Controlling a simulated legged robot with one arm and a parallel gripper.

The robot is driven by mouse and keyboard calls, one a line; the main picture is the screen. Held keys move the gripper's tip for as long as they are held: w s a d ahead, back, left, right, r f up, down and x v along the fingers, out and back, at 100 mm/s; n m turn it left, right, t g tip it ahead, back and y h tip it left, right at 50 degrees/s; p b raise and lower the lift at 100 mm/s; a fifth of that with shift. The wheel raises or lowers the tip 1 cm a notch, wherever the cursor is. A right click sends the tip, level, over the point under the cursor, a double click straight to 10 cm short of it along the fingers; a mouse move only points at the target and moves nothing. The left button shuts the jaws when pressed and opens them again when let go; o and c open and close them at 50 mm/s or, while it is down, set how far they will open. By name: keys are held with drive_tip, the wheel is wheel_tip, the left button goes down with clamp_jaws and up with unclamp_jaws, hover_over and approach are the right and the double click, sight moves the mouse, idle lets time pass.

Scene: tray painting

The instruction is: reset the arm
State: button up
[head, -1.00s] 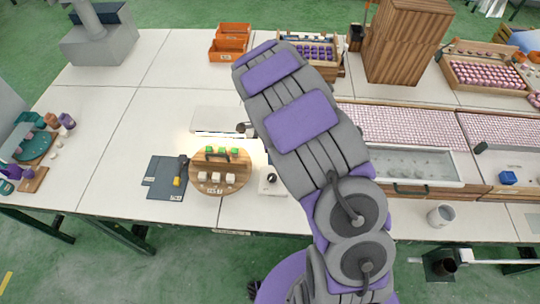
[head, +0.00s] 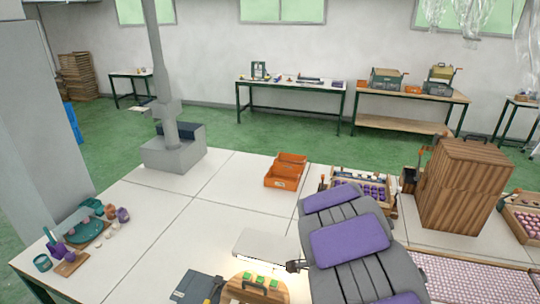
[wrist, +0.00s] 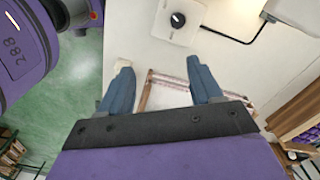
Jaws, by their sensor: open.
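My gripper (wrist: 158,82) shows in the wrist view with its two blue fingers spread wide apart and nothing between them. Below the fingers lies a pale work surface with a thin wooden-edged frame (wrist: 150,92). In the head view my purple and grey arm (head: 350,242) reaches over the white table (head: 150,262) from the lower right. The gripper's fingers cannot be made out there.
A round wooden board (head: 238,291) with green-topped blocks stands left of my arm. A white device (wrist: 176,21) with a black knob lies beyond the fingers.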

drive_tip(key=s+r+n+b, duration=0.1)
drive_tip(key=s+r+n, duration=0.3)
drive_tip(key=s, duration=0.6)
drive_tip(key=s+r+n+g+b, duration=0.1)
drive_tip(key=s+r+n, duration=0.3)
drive_tip(key=s, duration=0.6)
drive_tip(key=s+r+n+b, duration=0.1)
drive_tip(key=s+r+n, duration=0.3)
drive_tip(key=s+n, duration=0.4)
drive_tip(key=s, duration=0.2)
drive_tip(key=shift+s+a+g+b, duration=0.25)
drive_tip(key=shift+s+g+b, duration=0.05)
drive_tip(key=shift+s, duration=0.1)
